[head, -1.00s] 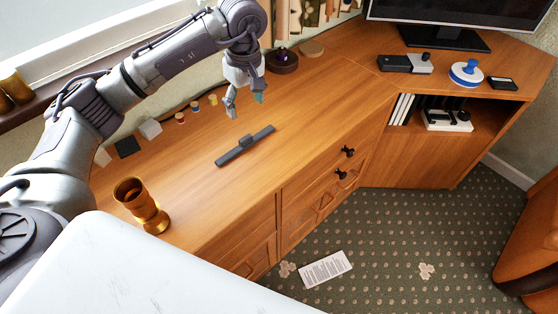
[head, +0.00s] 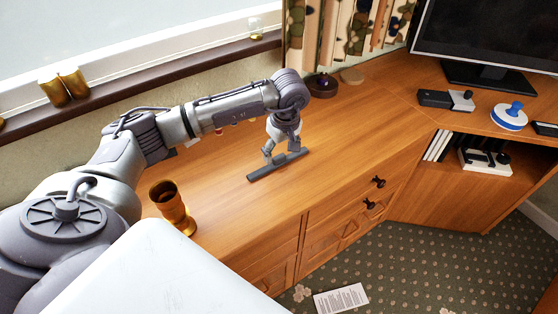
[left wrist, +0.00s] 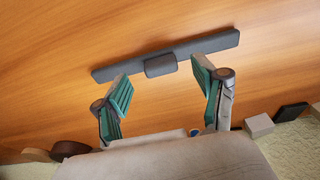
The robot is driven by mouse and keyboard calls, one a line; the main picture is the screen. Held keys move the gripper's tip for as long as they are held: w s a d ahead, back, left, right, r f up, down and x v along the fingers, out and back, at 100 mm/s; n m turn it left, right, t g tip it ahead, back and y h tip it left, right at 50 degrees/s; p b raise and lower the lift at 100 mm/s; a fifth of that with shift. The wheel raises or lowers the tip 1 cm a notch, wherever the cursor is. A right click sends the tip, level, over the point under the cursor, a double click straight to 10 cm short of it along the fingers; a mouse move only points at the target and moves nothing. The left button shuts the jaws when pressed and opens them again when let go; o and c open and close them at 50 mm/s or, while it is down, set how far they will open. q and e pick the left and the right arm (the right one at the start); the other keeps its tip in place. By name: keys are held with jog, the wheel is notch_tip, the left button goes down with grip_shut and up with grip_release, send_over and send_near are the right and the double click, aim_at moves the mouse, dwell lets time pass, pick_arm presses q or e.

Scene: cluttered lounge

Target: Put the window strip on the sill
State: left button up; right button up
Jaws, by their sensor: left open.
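The window strip (head: 259,175) is a dark grey bar lying on the wooden cabinet top. A small raised block stands at its middle, clear in the left wrist view (left wrist: 205,44). My left gripper (head: 281,156) is open and empty, low over the strip. In the left wrist view its two fingers (left wrist: 163,72) are spread to either side of the block, with their tips near the strip's edge. I cannot tell whether they touch it. The sill (head: 150,83) is a dark brown ledge below the window, behind my left arm. My right gripper is not in view.
Amber jars (head: 64,84) stand on the sill at left, and a small one (head: 256,29) farther right. The sill between them is bare. A copper goblet (head: 171,205) stands near the cabinet's front. Small blocks sit at the back, partly hidden by my arm. A monitor (head: 485,35) stands at right.

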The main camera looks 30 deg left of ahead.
pick_arm(q)
jog(key=shift+a+f, duration=0.2)
jog(key=shift+f, duration=1)
grip_shut()
jog(key=shift+r, duration=0.55)
jog(key=r, duration=0.1)
jog(key=d+r, duration=0.1)
jog(key=r, duration=0.1)
jog(key=shift+w+d+r+b, duration=0.1)
jog(key=shift+d+r+b, duration=0.15)
jog(key=shift+r+b, duration=0.1)
jog(key=d+r+b, duration=0.1)
jog(key=d+r, duration=0.5)
jog(key=d, duration=0.4)
jog(key=s+d+r+m+t+h+p, duration=0.1)
jog(key=s+r+m+p, duration=0.4)
jog(key=s+r+m, duration=0.3)
jog(key=s+m, duration=0.3)
jog(key=m, duration=0.2)
jog(key=shift+d+r+m+h+p, duration=0.15)
jog(key=shift+d+m+h+p, duration=0.15)
jog(key=shift+d+p, duration=0.1)
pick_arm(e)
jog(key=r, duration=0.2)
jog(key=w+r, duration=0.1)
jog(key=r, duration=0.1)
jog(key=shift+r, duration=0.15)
